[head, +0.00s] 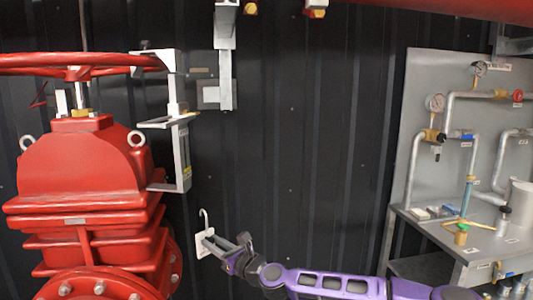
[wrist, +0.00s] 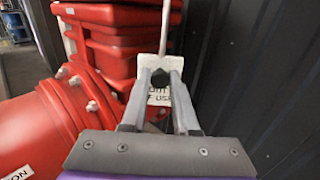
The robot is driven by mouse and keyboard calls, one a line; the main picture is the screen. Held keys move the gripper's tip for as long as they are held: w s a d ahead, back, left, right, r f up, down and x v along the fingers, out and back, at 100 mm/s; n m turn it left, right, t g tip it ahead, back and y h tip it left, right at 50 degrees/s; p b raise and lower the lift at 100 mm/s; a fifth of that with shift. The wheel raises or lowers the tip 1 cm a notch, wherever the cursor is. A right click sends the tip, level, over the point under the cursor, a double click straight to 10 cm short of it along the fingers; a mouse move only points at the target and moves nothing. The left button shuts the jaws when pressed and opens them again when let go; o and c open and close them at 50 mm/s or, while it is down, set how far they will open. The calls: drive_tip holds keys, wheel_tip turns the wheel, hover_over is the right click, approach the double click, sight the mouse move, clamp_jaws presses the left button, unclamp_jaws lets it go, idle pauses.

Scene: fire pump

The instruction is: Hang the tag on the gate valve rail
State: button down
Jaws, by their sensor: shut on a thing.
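The white tag (head: 201,248) has a metal hook (head: 204,216) rising from its top. My gripper (head: 211,243) is shut on the tag and holds it upright in the air, low and to the right of the red gate valve (head: 80,165). In the wrist view the tag (wrist: 158,98) sits between the fingertips (wrist: 160,76), with lettering partly hidden by the fingers. A pale metal bracket (head: 183,157) with a short horizontal bar (head: 168,121) stands at the valve's right side, above and left of the tag. The hook is apart from the bar.
The red handwheel (head: 75,62) tops the valve. A dark corrugated wall (head: 320,150) stands behind. At right, a metal bench (head: 475,235) holds bottles and a white container (head: 522,200), below a pipe panel (head: 455,130). The space between valve and bench is clear.

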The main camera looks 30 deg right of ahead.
drive_tip(key=s+d+r+n+g+y, duration=0.1)
drive_tip(key=d+r, duration=0.1)
drive_tip(key=r, duration=0.3)
drive_tip(key=d+r+n+y+p, duration=0.1)
drive_tip(key=d+r+y, duration=0.15)
drive_tip(key=r, duration=0.35)
drive_tip(key=s+d+r+n+g+y, duration=0.1)
drive_tip(key=d+r, duration=0.1)
drive_tip(key=r, duration=0.3)
drive_tip(key=s+d+r+n+g+y+p, duration=0.1)
drive_tip(key=s+d+r+n+g+y, duration=0.1)
drive_tip(key=s+r, duration=0.4)
drive_tip(key=s+d+r+n+g+y, duration=0.2)
drive_tip(key=s+r, duration=0.1)
drive_tip(key=r, duration=0.5)
drive_tip(key=f+b+x, duration=0.2)
drive_tip(key=f+x, duration=0.1)
drive_tip(key=x, duration=1.2)
drive_tip(key=shift+a, duration=0.35)
drive_tip(key=shift+w, duration=0.1)
drive_tip(key=c, duration=0.6)
unclamp_jaws()
